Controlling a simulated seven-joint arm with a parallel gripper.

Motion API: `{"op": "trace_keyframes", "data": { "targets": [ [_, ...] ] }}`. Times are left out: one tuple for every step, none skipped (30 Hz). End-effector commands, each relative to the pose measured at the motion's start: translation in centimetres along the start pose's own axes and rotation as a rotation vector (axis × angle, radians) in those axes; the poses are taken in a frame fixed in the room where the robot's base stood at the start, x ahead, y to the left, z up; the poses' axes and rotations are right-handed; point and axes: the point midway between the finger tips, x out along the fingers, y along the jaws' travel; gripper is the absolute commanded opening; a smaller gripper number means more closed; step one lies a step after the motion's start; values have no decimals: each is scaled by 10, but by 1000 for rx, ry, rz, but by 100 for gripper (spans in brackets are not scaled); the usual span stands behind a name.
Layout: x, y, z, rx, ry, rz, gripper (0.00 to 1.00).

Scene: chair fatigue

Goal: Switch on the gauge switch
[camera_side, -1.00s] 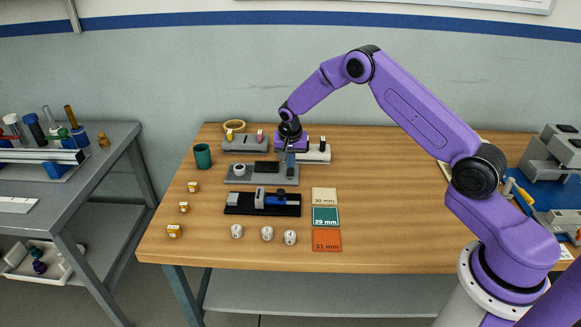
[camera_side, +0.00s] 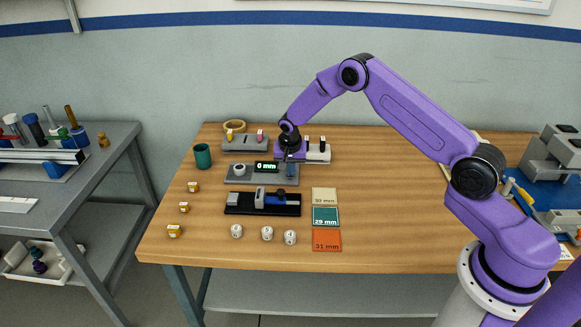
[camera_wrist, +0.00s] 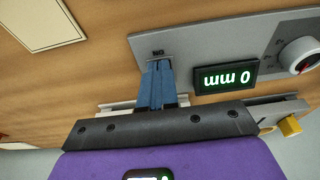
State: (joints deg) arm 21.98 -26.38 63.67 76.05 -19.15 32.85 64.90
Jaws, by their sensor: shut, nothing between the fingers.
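The gauge box (camera_side: 246,179) is a grey panel on the table, with a white knob (camera_side: 239,170) and a small display (camera_side: 266,167). In the wrist view the display (camera_wrist: 225,77) is lit and reads "0 mm" upside down, and the knob (camera_wrist: 299,56) with a red mark is at the right. My gripper (camera_side: 289,172) is at the right end of the box. In the wrist view its blue fingers (camera_wrist: 157,66) are together, with nothing between them, and their tips reach the switch area by a small label (camera_wrist: 158,52). The fingers hide the switch itself.
A dark slide fixture (camera_side: 240,211) lies in front of the box. Coloured cards (camera_side: 325,216), white pieces (camera_side: 267,233) and brass pieces (camera_side: 184,207) lie nearby. A green cup (camera_side: 203,156) stands at the left. Other grey blocks (camera_side: 243,144) are behind.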

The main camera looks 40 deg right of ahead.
Motion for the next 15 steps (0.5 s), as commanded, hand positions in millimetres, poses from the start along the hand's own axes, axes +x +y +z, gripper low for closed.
{"op": "trace_keyframes", "data": {
  "targets": [
    [0,0,0,0,0,0,0],
    [0,0,-1,0,0,0,0],
    [0,0,-1,0,0,0,0],
    [0,0,-2,0,0,0,0],
    [-1,0,-3,0,0,0,0],
    [-1,0,-4,0,0,0,0],
    [-1,0,-5,0,0,0,0],
    [-1,0,-6,1,1,0,0],
    [-2,0,-8,1,1,-1,0],
    [-2,0,-9,1,1,-1,0],
    [-2,0,-11,0,1,-1,0],
    [-3,-1,-12,-1,1,-1,0],
    [-3,0,-13,-1,1,-1,0],
    [-3,0,-14,-1,1,0,0],
    [-3,0,-15,-1,0,0,0]
  ]
}}
